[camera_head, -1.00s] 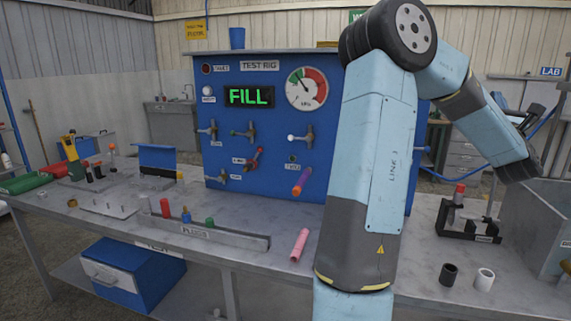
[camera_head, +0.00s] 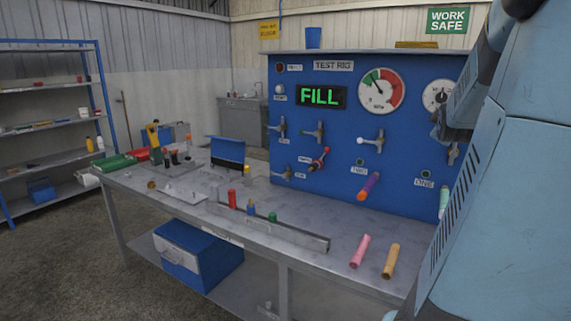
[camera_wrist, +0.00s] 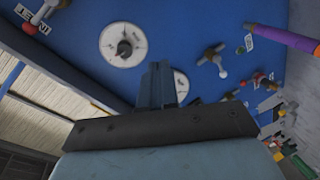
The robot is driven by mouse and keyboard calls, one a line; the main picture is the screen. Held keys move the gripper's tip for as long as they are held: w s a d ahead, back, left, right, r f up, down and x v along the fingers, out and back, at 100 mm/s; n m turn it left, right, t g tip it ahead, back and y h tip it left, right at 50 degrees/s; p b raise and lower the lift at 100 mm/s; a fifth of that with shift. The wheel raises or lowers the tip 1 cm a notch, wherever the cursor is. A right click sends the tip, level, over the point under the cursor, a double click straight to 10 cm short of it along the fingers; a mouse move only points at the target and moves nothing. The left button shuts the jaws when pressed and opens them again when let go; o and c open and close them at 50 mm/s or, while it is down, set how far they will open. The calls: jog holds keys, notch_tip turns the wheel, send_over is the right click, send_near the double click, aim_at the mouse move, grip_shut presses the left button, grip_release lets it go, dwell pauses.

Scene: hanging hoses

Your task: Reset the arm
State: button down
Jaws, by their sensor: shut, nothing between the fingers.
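My arm fills the right side of the head view, standing close to the camera. In the wrist view my gripper (camera_wrist: 162,84) points at the blue test rig panel (camera_wrist: 215,22), with its fingers shut together and nothing seen between them. A round gauge (camera_wrist: 123,45) shows just left of the fingers, and another gauge (camera_wrist: 181,86) is partly hidden behind them. In the head view the test rig (camera_head: 340,140) shows a lit green FILL display (camera_head: 320,96). A dark part of my arm's end overlaps the right-hand gauge (camera_head: 433,95).
A purple-and-orange hose end (camera_head: 370,186) sticks out from the panel. A pink tube (camera_head: 360,250) and an orange tube (camera_head: 391,261) lie on the grey bench. A plug rail (camera_head: 290,236) stands left of them. Shelves (camera_head: 50,118) stand at far left; the floor before them is clear.

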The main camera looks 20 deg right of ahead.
jog(key=a+f+m+y, duration=0.25)
jog(key=a+y, duration=0.25)
jog(key=a, duration=1.1)
jog(key=s+a+f+g+y, duration=0.1)
jog(key=s+a, duration=0.3)
jog(key=a, duration=0.4)
jog(key=s+a+f+m+g+y, duration=0.1)
jog(key=s+a+f+g+y, duration=0.1)
jog(key=s+a, duration=0.3)
jog(key=s+a+f+m+g+y, duration=0.1)
jog(key=s+a, duration=0.4)
jog(key=a, duration=0.6)
notch_tip(320, 180, down, 3)
jog(key=shift+s+a+r+g+y, duration=0.15)
jog(key=shift+s+a+g+y, duration=0.2)
jog(key=shift+g+y, duration=0.45)
